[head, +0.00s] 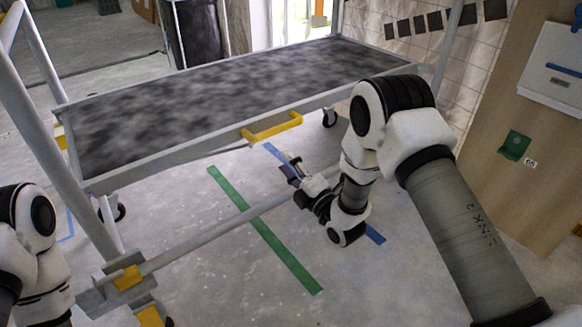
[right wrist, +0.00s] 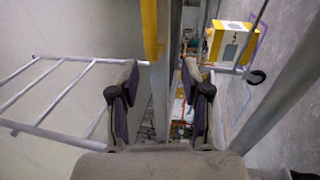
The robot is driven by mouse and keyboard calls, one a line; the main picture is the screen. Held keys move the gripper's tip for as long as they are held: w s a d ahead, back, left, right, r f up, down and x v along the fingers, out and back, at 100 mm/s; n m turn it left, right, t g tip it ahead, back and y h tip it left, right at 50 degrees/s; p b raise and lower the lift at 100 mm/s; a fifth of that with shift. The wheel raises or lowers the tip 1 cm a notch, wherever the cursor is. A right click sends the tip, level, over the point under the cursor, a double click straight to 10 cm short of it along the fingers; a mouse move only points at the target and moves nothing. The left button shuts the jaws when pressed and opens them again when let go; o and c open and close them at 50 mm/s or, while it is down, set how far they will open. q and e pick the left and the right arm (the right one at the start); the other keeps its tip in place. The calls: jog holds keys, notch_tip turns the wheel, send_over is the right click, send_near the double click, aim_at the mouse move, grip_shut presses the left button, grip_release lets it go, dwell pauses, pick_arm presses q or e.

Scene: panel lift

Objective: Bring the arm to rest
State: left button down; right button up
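My right arm reaches in from the right in the head view. Its gripper (head: 296,174) hangs over the floor, below and in front of the yellow handle (head: 272,127). In the right wrist view its two dark-padded fingers (right wrist: 160,88) stand apart with nothing held between them. A grey metal bar (right wrist: 161,95) shows in the gap, seemingly beyond the fingers. A dark mottled panel (head: 220,95) in a pale metal frame lies beyond the arm. My left arm shows only partly at the lower left, and its gripper is out of view.
A grey rail (head: 205,238) with a yellow-marked clamp crosses low in front. Frame posts (head: 50,140) rise at the left. Green tape (head: 265,230) and blue tape mark open floor. A wooden board (head: 520,130) stands at right. A yellow box (right wrist: 231,44) shows in the right wrist view.

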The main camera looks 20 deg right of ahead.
jog(key=shift+s+d+f, duration=0.15)
jog(key=shift+s+d, duration=0.05)
jog(key=shift+s, duration=0.5)
jog(key=s+d+f+m+g+h, duration=0.25)
jog(key=s+f+m+g, duration=0.2)
jog(key=s+f, duration=0.55)
jog(key=s+d+f+m+g+h, duration=0.1)
jog(key=s+f+m+g+h, duration=0.3)
jog(key=s+f, duration=0.65)
jog(key=s+d+f+m+g, duration=0.1)
jog(key=s+f+m+g, duration=0.2)
jog(key=s+m+g, duration=0.35)
jog(key=s+d+f+m+g, duration=0.2)
jog(key=s+f+m+g, duration=0.2)
jog(key=s+m, duration=0.55)
notch_tip(320, 180, up, 36)
jog(key=s+n+p, duration=0.2)
jog(key=p, duration=3.4)
jog(key=shift+s, duration=0.3)
